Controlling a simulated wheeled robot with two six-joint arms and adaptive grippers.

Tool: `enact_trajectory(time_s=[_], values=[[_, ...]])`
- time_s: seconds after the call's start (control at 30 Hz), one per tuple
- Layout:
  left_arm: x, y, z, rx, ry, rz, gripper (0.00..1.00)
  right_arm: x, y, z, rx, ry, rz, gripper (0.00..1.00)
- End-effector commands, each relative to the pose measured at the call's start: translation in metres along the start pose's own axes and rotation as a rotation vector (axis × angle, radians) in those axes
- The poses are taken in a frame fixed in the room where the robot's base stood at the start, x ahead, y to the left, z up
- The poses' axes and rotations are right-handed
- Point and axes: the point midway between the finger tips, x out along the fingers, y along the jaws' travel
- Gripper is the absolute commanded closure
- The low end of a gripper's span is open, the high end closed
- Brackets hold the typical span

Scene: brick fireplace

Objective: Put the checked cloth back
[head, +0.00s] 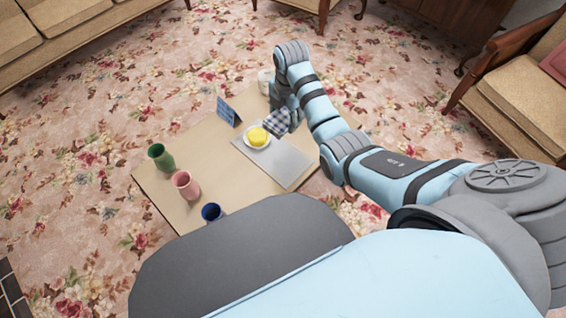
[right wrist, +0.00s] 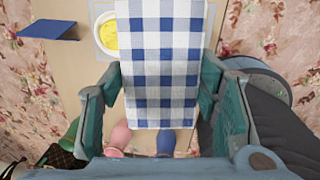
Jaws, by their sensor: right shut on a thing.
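The blue-and-white checked cloth (head: 276,122) is in my right gripper (head: 289,112), over the low table near the yellow-topped plate. In the right wrist view the cloth (right wrist: 165,60) fills the space between the two fingers of my right gripper (right wrist: 155,92), which is shut on it. The cloth partly covers the view of the plate and the grey mat (head: 274,158). Whether its lower side touches anything is hard to tell. My left gripper is not in view.
On the table (head: 160,186) stand a green cup (head: 161,157), a pink cup (head: 186,185) and a blue cup (head: 212,212).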

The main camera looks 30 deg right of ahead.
Motion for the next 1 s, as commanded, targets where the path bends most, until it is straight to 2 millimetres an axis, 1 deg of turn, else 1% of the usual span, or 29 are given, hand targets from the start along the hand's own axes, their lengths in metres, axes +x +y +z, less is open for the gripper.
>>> enact_trajectory(time_s=[0.03,0.17,0.23,0.27,0.37,0.4,0.5,0.6,0.67,0.77,0.83,0.9,1.0], values=[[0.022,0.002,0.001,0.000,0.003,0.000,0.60,0.015,0.000,-0.005,0.011,-0.039,-0.036,0.66],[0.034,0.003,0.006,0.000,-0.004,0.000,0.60,0.011,-0.003,-0.011,0.049,-0.107,-0.107,0.66],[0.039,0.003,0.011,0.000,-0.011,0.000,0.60,0.019,-0.005,-0.012,0.058,-0.118,-0.122,0.66],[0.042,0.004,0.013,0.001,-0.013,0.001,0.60,0.026,-0.006,-0.012,0.059,-0.119,-0.124,0.66],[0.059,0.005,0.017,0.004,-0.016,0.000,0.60,0.063,-0.011,-0.013,0.058,-0.119,-0.125,0.66],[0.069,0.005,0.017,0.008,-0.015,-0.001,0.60,0.080,-0.014,-0.014,0.058,-0.119,-0.126,0.66],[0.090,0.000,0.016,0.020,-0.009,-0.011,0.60,0.120,-0.018,-0.015,0.059,-0.119,-0.123,0.66],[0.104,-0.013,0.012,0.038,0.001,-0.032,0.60,0.147,-0.021,-0.016,0.059,-0.120,-0.121,0.66],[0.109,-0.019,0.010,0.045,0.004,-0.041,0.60,0.156,-0.022,-0.016,0.059,-0.120,-0.121,0.66],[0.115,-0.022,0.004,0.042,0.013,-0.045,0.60,0.168,-0.023,-0.016,0.059,-0.120,-0.120,0.66],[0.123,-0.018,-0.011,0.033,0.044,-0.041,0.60,0.183,-0.025,-0.017,0.059,-0.120,-0.120,0.66],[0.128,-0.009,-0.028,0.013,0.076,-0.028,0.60,0.195,-0.026,-0.017,0.059,-0.119,-0.121,0.66],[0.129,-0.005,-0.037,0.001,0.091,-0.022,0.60,0.203,-0.027,-0.018,0.059,-0.120,-0.120,0.66]])
